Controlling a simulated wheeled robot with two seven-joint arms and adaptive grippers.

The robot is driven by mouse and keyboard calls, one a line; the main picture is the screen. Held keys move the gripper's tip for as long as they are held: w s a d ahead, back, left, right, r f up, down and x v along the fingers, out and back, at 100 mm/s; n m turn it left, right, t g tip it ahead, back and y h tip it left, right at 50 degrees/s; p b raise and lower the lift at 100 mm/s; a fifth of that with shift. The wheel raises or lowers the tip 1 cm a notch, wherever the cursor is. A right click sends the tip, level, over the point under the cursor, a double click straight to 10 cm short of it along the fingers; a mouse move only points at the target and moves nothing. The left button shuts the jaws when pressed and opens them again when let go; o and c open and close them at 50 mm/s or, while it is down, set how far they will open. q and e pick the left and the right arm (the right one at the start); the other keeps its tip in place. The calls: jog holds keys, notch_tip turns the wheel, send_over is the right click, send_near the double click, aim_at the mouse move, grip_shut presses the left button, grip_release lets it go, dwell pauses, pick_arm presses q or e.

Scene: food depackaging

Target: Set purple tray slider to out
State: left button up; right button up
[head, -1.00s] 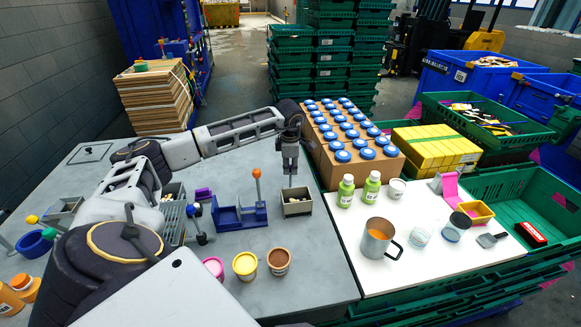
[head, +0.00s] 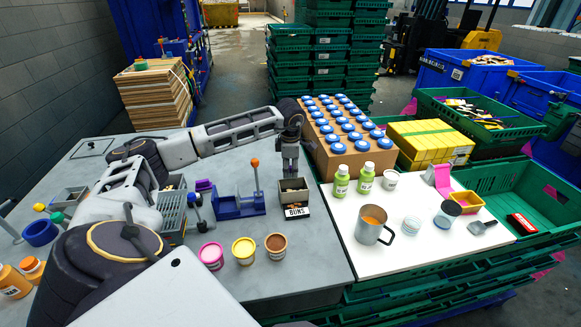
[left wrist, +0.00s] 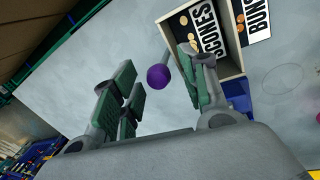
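The purple slider knob (left wrist: 158,76) is a round ball on a thin grey rod in the left wrist view. The rod leads up toward a tray box (left wrist: 236,65) with a black SCONES label. My left gripper (left wrist: 158,92) is open, its green-padded fingers on either side of the knob, with gaps visible; contact is unclear. In the head view my left gripper (head: 290,168) points down just behind the small grey tray box (head: 294,197); the knob cannot be made out there. A black BUNS plate (head: 296,212) shows at the box's front. My right gripper is out of view.
A blue fixture (head: 238,206) with an orange-topped lever stands left of the box. Pink, yellow and brown tubs (head: 244,250) stand in front. A cardboard box with blue-lidded jars (head: 335,160) is close on the right, behind a white board (head: 350,240) with bottles and a mug.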

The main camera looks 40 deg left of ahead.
pick_arm(q)
notch_tip(320, 180, up, 12)
jog(key=s+d, duration=0.1)
jog(key=shift+s+d+f, duration=0.15)
jog(key=shift+s+d, duration=0.05)
jog(key=shift+s, duration=0.15)
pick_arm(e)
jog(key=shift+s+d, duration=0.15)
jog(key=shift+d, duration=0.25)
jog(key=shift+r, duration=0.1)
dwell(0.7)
pick_arm(q)
notch_tip(320, 180, up, 9)
jog(key=p, duration=0.9)
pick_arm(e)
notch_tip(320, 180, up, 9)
pick_arm(q)
jog(key=shift+r+p, duration=0.45)
jog(key=shift+p, duration=0.1)
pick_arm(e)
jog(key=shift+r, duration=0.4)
